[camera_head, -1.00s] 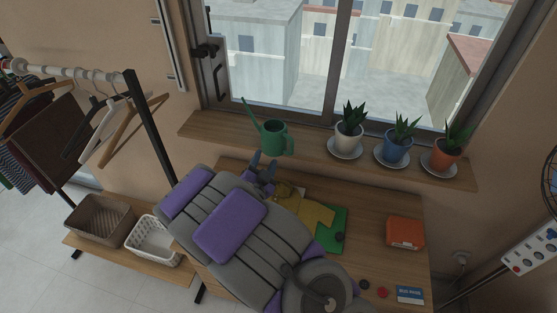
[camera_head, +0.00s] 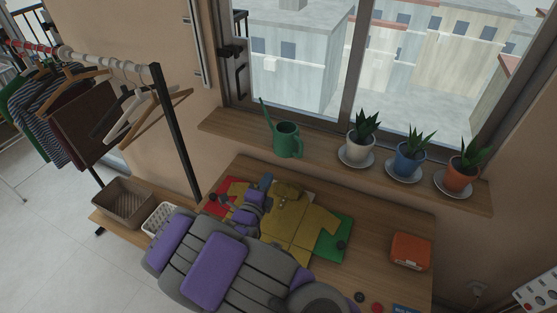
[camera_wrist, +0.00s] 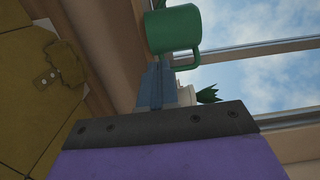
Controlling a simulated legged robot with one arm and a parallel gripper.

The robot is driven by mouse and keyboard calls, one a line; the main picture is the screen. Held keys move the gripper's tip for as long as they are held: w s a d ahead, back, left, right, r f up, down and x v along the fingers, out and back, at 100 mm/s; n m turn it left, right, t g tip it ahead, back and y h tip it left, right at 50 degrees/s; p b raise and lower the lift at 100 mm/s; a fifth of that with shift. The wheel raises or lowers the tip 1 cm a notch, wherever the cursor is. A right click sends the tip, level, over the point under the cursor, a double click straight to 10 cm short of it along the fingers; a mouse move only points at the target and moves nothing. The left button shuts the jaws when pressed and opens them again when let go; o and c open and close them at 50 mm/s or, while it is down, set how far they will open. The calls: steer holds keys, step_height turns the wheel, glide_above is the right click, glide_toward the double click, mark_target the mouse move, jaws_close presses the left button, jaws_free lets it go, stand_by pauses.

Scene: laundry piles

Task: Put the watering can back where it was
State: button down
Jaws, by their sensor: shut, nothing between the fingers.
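The green watering can (camera_head: 285,139) stands upright on the wooden window sill (camera_head: 325,150), left of the potted plants, its spout pointing up and left. In the wrist view the watering can (camera_wrist: 174,29) is beyond my fingertips, with its handle toward the lower right. My gripper (camera_head: 264,183) is below and in front of the sill, over the table, apart from the can. Its blue fingers (camera_wrist: 155,85) are together, with nothing between them.
Three potted plants on saucers, white (camera_head: 360,150), blue (camera_head: 409,160) and orange (camera_head: 461,175), stand along the sill to the right. A yellow garment (camera_head: 290,228) lies on the table beneath my arm. An orange box (camera_head: 410,251) sits at the table's right. A clothes rack with hangers is at left.

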mark_target(281, 153)
steer(key=b+x, duration=0.1)
steer(key=x, duration=0.9)
steer(key=shift+w+f+b, duration=0.1)
steer(key=shift+w+b, duration=0.05)
steer(key=shift+b, duration=0.15)
steer(key=x, duration=0.5)
steer(key=shift+w+d+b, duration=0.15)
steer(key=shift+w+b, duration=0.25)
